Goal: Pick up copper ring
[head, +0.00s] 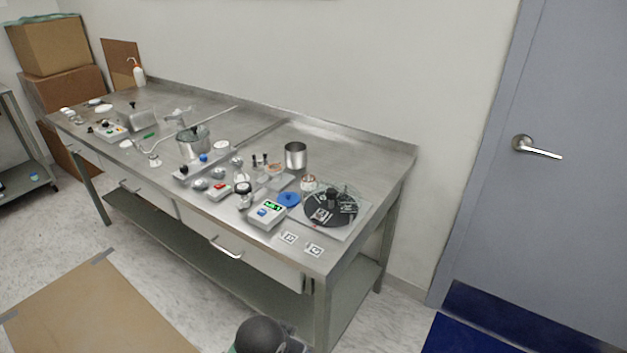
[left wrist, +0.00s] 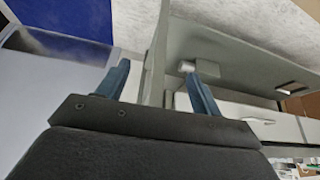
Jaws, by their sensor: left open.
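A steel workbench (head: 330,135) crosses the head view, crowded with small lab parts. A small copper-coloured piece (head: 275,169) shows near the middle right of the bench, left of the steel cup (head: 295,155); it is too small to tell whether it is the copper ring. My left gripper (left wrist: 156,75) shows in the left wrist view with its two blue fingers apart and nothing between them. It is away from the bench top, with the bench frame and drawers beyond it. My right gripper is in neither view.
A black round device (head: 347,208), a blue disc (head: 289,199) and a small green-display box (head: 265,213) crowd the bench's right end. A grey door (head: 560,130) is at right. Cardboard (head: 95,315) lies on the floor.

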